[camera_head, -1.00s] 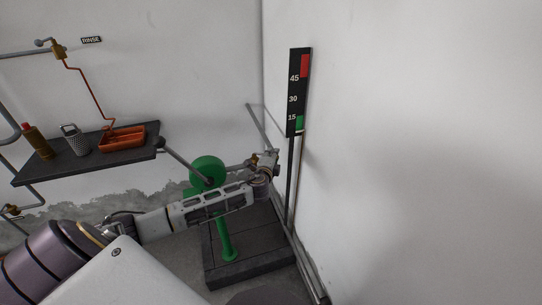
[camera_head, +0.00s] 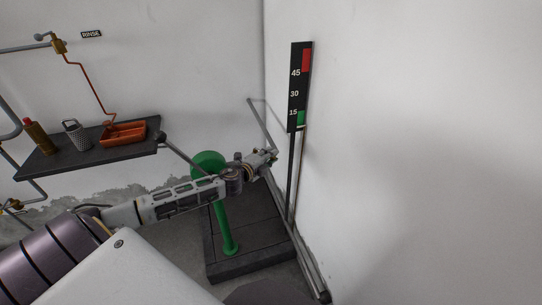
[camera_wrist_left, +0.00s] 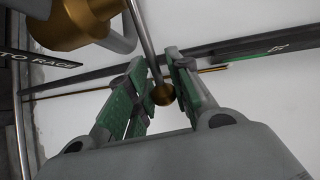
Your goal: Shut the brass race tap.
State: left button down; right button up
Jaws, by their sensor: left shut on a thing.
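The brass race tap (camera_wrist_left: 88,18) is at the top left of the left wrist view, beside a dark sign (camera_wrist_left: 38,60) reading "TO RACE". Its thin grey lever (camera_wrist_left: 142,35) runs down to a brass ball end (camera_wrist_left: 163,94). My left gripper (camera_wrist_left: 160,72) has its green-padded fingers on either side of the lever end, shut on it. In the head view my left gripper (camera_head: 268,156) is by the corner, above the dark plinth (camera_head: 245,265); the tap is hidden there behind my arm. My right gripper is not in view.
A green stand (camera_head: 226,230) with a round green housing (camera_head: 208,161) is behind my forearm. A dark shelf (camera_head: 85,160) holds an orange tray (camera_head: 124,133), a grater-like can (camera_head: 76,135) and a brown bottle (camera_head: 39,138). A gauge board (camera_head: 299,85) is on the right wall.

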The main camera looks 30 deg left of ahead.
pick_arm(q)
jog(key=s, duration=0.1)
jog(key=s+a+p, duration=0.1)
jog(key=s, duration=0.1)
jog(key=shift+s+a+f, duration=0.2)
jog(key=shift+s+a, duration=0.05)
jog(key=shift+s, duration=0.05)
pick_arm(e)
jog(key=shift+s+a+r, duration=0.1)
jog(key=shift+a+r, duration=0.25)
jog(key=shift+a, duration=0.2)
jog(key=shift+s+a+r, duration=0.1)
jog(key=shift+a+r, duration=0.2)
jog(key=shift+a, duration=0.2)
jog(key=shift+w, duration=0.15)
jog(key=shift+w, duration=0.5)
